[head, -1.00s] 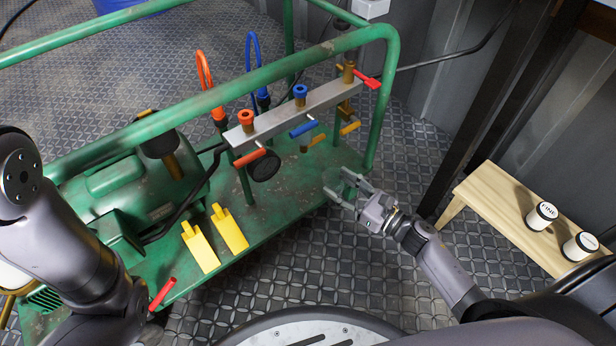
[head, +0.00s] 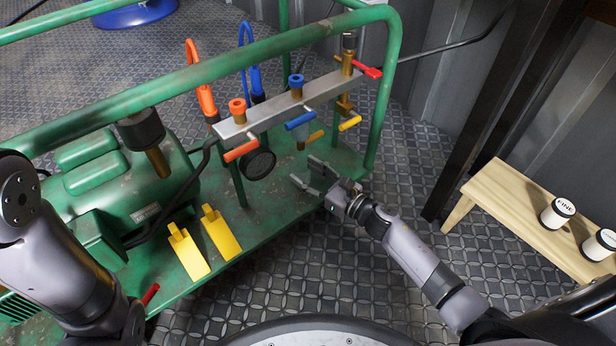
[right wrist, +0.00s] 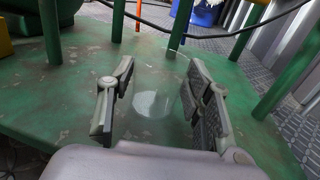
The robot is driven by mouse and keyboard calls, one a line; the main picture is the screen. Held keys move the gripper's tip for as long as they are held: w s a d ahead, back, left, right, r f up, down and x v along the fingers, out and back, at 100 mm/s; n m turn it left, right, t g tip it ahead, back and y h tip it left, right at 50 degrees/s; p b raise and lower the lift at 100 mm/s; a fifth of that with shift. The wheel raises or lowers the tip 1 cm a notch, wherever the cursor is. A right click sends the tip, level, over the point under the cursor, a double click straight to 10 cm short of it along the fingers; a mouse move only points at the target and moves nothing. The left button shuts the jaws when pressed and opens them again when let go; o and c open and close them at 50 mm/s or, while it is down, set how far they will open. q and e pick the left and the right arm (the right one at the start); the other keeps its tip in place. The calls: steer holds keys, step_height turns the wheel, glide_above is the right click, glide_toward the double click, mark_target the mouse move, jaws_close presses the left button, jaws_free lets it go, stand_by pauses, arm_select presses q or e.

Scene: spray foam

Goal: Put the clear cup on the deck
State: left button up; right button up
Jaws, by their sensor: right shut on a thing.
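The clear cup (right wrist: 152,100) is very faint in the right wrist view, between the two fingers of my right gripper (right wrist: 160,100); a pale round patch shows at its base. In the head view my right gripper (head: 304,173) is over the right end of the green deck (head: 268,192), its fingers pointing left, shut on the cup. The cup is hardly visible there. The deck also fills the right wrist view (right wrist: 60,115). I cannot tell if the cup's base touches it. My left arm shows at the left, but its gripper is out of view.
Green frame rails and posts rise around the deck. A grey manifold (head: 262,117) with coloured valves stands just behind my right gripper. Two yellow pieces (head: 222,232) and a green tank lie left. A wooden bench (head: 508,203) with two white-lidded jars stands right.

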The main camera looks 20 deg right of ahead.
steer(key=o, duration=0.5)
steer(key=shift+f, duration=0.1)
steer(key=o, duration=0.5)
steer(key=shift+r, duration=0.25)
steer(key=shift+p+v, duration=2.25)
steer(key=shift+v, duration=3.8)
steer(key=shift+f, duration=0.1)
